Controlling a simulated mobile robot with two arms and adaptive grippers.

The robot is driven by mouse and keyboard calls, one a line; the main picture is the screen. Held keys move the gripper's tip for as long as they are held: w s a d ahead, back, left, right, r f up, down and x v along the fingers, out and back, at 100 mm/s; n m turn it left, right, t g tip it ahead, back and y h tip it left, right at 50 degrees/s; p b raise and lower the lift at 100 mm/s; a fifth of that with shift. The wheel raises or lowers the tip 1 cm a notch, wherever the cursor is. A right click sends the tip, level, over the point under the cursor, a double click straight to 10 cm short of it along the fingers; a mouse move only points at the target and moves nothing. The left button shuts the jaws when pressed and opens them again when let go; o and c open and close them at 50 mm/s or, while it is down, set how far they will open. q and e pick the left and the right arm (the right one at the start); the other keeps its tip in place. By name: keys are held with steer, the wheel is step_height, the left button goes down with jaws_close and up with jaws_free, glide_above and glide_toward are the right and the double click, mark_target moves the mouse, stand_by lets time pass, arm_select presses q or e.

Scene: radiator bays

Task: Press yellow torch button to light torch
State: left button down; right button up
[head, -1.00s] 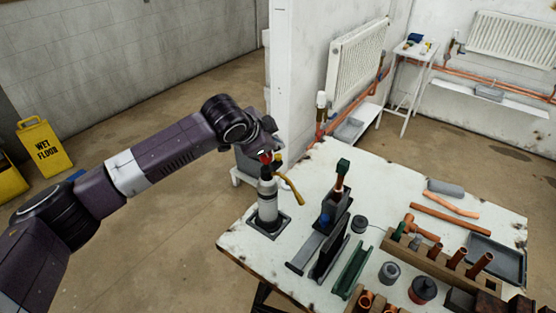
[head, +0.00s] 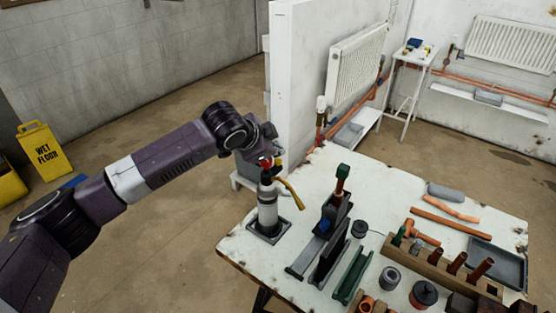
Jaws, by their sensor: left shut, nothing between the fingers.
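The torch (head: 267,208) is a pale grey cylinder standing upright in a dark square base at the bench's left corner. A brass-coloured curved nozzle (head: 291,190) comes off its top and points right and down. A small yellow part (head: 278,161) and a red part (head: 265,162) show at the torch's head; which is the button is too small to tell. My left gripper (head: 268,151) is shut and empty, right at the torch's head. Whether it touches is unclear, and it partly hides the top. My right gripper is out of view.
The white workbench (head: 250,250) holds a dark clamp stand (head: 334,215) with an upright copper pipe, a green channel (head: 353,272), a wooden rack (head: 430,262) of copper fittings and a grey tray (head: 497,262). A white partition end (head: 290,80) stands behind the torch.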

arm_select(q)
steer(key=shift+f, duration=0.1)
stand_by(0.4)
steer(key=shift+f, duration=0.3)
steer(key=shift+s+f, duration=0.1)
steer(key=shift+f, duration=0.65)
stand_by(0.6)
steer(key=shift+r+p, duration=0.1)
steer(key=shift+p, duration=0.2)
steer(key=shift+a+r+p, duration=0.1)
steer(key=shift+r+p, duration=0.75)
steer(key=shift+p, duration=0.1)
steer(key=shift+r, duration=0.2)
